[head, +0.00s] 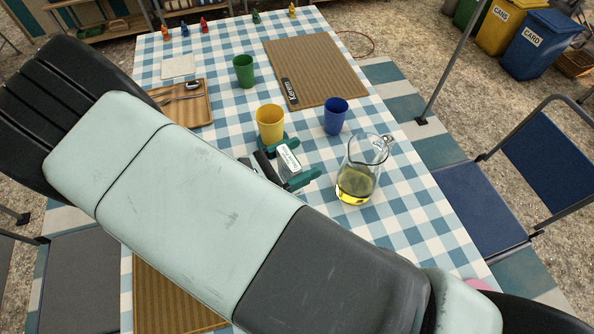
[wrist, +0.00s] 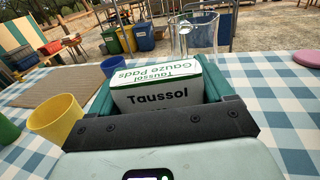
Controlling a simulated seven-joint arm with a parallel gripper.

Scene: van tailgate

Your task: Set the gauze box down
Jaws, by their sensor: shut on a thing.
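The gauze box (wrist: 158,90) is a small white box with green edges, marked "Taussol" and "Gauze Pads". In the wrist view it sits between the two teal fingers of my gripper (wrist: 165,92), which is shut on it. In the head view the box (head: 289,159) shows as a small white patch between the teal fingertips, just in front of the yellow cup. My forearm hides much of the near side of my gripper (head: 296,163) there. I cannot tell whether the box's underside touches the tablecloth.
A yellow cup (head: 270,124), a blue cup (head: 335,116) and a glass jug of yellow liquid (head: 357,178) stand close around my gripper. A green cup (head: 244,71), a wooden tray (head: 184,103) and a brown mat (head: 318,69) lie farther back. Checked cloth (head: 420,200) is bare right of the jug.

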